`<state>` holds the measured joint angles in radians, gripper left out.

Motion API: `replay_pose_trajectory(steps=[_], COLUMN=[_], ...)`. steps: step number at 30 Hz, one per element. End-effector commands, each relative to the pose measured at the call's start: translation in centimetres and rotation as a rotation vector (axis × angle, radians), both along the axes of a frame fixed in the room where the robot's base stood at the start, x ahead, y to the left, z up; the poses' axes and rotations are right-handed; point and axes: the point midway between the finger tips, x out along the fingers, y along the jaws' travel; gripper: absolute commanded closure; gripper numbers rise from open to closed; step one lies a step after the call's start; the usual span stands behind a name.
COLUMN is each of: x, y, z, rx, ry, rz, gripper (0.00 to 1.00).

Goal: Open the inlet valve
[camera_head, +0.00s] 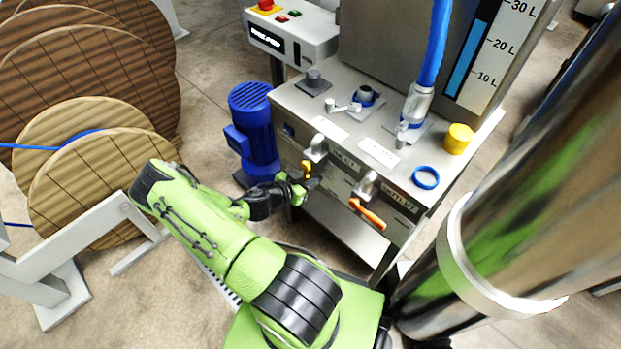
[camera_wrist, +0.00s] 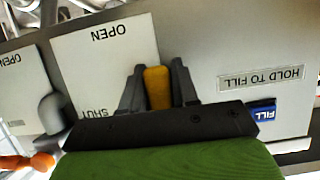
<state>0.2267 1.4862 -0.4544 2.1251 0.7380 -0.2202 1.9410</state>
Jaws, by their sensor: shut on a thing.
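The valve with the yellow handle (camera_head: 306,167) is on the left of the steel machine's front face. Its silver body (camera_head: 316,148) sits above the handle, next to a label that seems to read INLET. My gripper (camera_head: 307,182) is at this handle. In the wrist view, which is upside down, the two black fingers of my gripper (camera_wrist: 158,77) are closed around the yellow handle (camera_wrist: 157,90). A white plate (camera_wrist: 95,62) marked OPEN and SHUT lies beside it. The valve's pivot is hidden in the wrist view.
A second valve with an orange handle (camera_head: 367,214) is to the right; the handle also shows in the wrist view (camera_wrist: 42,161). A blue motor (camera_head: 254,130) stands left of the machine. A large metal column (camera_head: 530,190) is at right, and wooden reels (camera_head: 85,135) at left.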

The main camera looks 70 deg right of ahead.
Motion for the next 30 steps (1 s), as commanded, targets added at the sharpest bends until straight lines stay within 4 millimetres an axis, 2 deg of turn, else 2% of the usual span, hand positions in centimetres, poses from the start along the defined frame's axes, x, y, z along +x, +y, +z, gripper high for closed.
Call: replay_pose_trajectory(steps=[6,7,10,20,23,30], x=[0.2,0.3,0.2,0.3,1.0,3.5], y=[0.0,0.0,0.0,0.3,1.7,7.5], z=[-0.1,-0.1,0.0,0.2,0.9,3.7], rx=[-0.001,-0.001,-0.001,0.000,0.001,0.001], ry=[-0.011,-0.011,-0.010,-0.006,-0.004,-0.007], rz=[0.002,0.002,0.002,0.002,0.006,0.009], gripper=[1.00,0.66,0.51,0.50,0.50,0.50])
